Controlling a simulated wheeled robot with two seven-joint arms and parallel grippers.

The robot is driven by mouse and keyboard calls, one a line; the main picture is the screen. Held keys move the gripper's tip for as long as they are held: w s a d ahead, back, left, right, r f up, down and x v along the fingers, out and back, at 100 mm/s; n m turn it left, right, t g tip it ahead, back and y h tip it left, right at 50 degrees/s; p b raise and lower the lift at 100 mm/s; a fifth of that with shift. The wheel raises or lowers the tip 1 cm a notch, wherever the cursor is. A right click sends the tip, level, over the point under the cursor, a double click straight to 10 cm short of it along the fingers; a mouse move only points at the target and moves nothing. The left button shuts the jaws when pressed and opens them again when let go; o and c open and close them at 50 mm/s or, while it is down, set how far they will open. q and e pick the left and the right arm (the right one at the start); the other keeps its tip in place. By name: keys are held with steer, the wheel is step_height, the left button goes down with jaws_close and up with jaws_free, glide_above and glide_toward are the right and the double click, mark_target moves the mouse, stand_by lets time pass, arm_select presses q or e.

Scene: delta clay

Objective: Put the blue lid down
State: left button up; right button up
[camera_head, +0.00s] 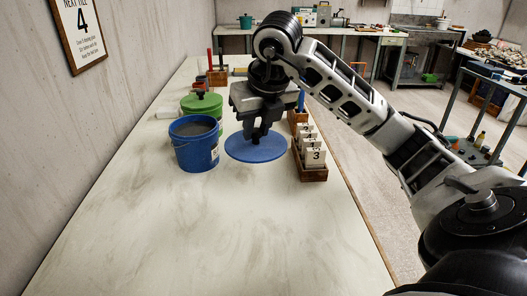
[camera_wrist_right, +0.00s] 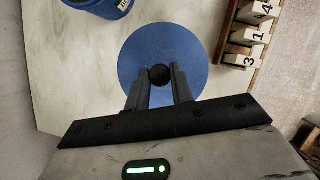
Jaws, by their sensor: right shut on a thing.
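The blue lid (camera_head: 242,149) is a flat round disc with a dark knob, between the blue bucket and the wooden card holder in the head view. My right gripper (camera_head: 257,136) is above it, shut on its knob. The right wrist view also shows the blue lid (camera_wrist_right: 133,62), with the dark knob between the fingertips of the gripper (camera_wrist_right: 160,77). I cannot tell whether the lid touches the table. The blue bucket (camera_head: 196,152) stands open just left of the lid, with grey stuff inside. My left gripper is not in view.
A wooden holder (camera_head: 311,174) with numbered cards stands close to the lid's right. A green-lidded container (camera_head: 202,105) is behind the bucket. More small items stand farther back. The pale table (camera_head: 205,230) is clear in front, with a wall on the left.

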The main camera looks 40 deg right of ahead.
steer(key=w+d+f, duration=0.2)
steer(key=w+d, duration=0.1)
steer(key=w+d+f+p, duration=0.1)
steer(key=w, duration=0.1)
steer(key=shift+d, duration=0.35)
steer(key=w+d+f, duration=0.1)
steer(key=w+f, duration=0.1)
steer(key=f, duration=0.1)
steer(key=w+d+f, duration=0.1)
steer(key=f, duration=0.1)
steer(key=shift+d, duration=0.3)
steer(key=shift+w+d+f, duration=0.2)
steer(key=shift+w+f, duration=0.1)
steer(key=shift+f, duration=0.1)
steer(key=shift+f+p, duration=0.35)
steer(key=shift+f, duration=1.2)
steer(key=shift+f, duration=0.15)
steer(key=o, duration=1)
